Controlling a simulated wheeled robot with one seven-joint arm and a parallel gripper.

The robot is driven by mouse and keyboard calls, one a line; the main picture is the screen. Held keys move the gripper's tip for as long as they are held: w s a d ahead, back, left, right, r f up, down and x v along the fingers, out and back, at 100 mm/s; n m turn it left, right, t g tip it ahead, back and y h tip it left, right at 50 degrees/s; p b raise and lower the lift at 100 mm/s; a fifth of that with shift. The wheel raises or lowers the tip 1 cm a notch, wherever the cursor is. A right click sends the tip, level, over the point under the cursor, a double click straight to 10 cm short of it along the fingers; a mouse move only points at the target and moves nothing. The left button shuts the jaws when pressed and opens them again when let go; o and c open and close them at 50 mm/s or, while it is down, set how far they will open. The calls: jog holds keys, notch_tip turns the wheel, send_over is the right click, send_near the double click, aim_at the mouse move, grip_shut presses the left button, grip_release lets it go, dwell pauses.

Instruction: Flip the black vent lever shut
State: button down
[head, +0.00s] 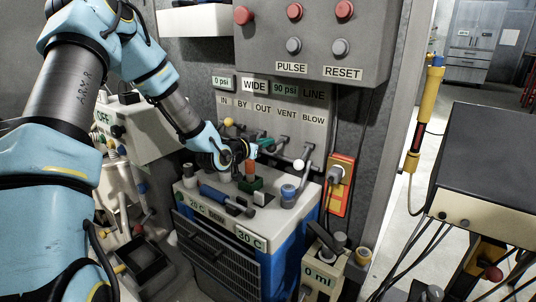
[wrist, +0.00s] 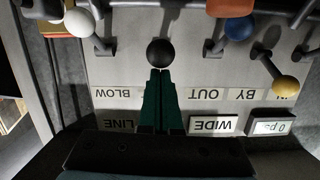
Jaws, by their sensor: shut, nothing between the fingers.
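The black vent lever shows its round black knob (wrist: 160,53) in the upper middle of the wrist view, which sees the panel upside down. Its stem runs up from the knob to a pipe at the top edge. My gripper (wrist: 160,74) has its green fingers shut together and empty. The fingertips are right at the knob's lower edge in the picture; I cannot tell whether they touch it. The fingers cover the VENT label. In the head view, my gripper (head: 264,144) is in front of the lever row, and I cannot clearly pick out the black knob there.
Neighbouring levers have a white knob (wrist: 78,22), a blue knob (wrist: 238,28) and a yellow knob (wrist: 286,86). Below my gripper stands a blue and grey chiller box (head: 262,240) with fittings on top. A button box (head: 318,45) hangs above the labels.

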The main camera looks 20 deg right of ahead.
notch_tip(320, 180, down, 3)
jog(key=t+h+b, duration=0.1)
jog(key=h+b, duration=0.1)
jog(key=b, duration=0.3)
jog(key=shift+a+f, duration=0.15)
jog(key=shift+f+b, duration=0.9)
jog(key=shift+b, duration=0.55)
jog(key=shift+s+f, duration=0.1)
jog(key=shift+f, duration=0.1)
send_near(268, 150)
jog(key=shift+s+a+f, duration=0.55)
jog(key=shift+a+f, duration=0.15)
jog(key=shift+a, duration=0.15)
